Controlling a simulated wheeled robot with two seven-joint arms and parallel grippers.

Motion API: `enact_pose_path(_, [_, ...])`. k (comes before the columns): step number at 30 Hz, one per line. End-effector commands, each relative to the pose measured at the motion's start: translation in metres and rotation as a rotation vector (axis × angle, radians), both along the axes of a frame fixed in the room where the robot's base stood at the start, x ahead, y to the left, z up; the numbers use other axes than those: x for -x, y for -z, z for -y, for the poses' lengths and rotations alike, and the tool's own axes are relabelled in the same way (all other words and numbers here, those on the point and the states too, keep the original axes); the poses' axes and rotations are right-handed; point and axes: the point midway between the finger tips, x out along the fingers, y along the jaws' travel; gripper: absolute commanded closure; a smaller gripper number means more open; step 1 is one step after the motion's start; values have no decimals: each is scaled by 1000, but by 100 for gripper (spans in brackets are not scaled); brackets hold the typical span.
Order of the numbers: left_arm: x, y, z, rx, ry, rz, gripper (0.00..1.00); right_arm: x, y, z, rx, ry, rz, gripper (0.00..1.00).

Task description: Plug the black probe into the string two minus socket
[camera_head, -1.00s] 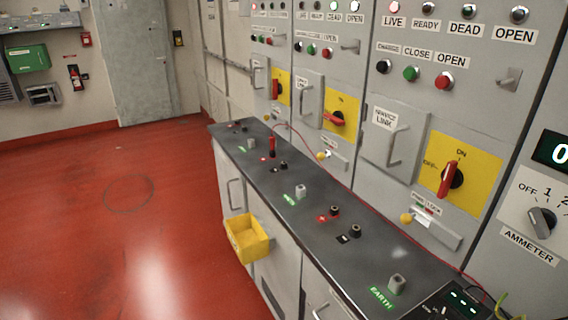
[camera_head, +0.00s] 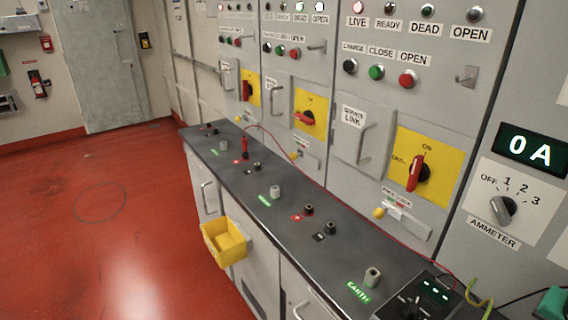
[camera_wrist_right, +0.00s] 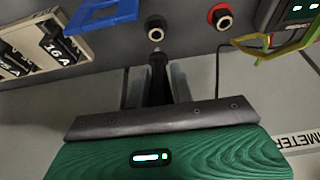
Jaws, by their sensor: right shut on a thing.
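In the right wrist view my right gripper (camera_wrist_right: 158,88) is shut on the black probe (camera_wrist_right: 157,70). The probe's tip points at a black-ringed socket (camera_wrist_right: 155,30); I cannot tell whether they touch. A red-ringed socket (camera_wrist_right: 222,18) lies to its right. In the head view the red probe (camera_head: 245,146) stands upright in the middle socket pair, and a black socket (camera_head: 258,167) beside it is empty. My left gripper is not in view.
A meter box (camera_head: 420,297) with green lights sits at the bench's near end, with a yellow-green cable (camera_head: 480,290) beside it. A yellow bin (camera_head: 225,242) hangs on the bench front. A blue frame (camera_wrist_right: 103,14) and a fuse rack (camera_wrist_right: 45,48) lie near my right gripper.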

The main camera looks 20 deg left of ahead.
Motion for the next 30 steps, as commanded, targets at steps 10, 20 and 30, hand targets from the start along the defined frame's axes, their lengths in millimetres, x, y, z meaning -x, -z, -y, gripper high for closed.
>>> enact_pose_path(10, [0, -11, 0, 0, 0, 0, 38, 0, -23, 0, 1, 0, 1, 100])
enact_pose_path(20, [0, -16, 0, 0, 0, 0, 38, 0, -36, 0, 0, 0, 1, 100])
enact_pose_path(30, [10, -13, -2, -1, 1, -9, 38, 3, -35, -10, 1, -53, -5, 100])
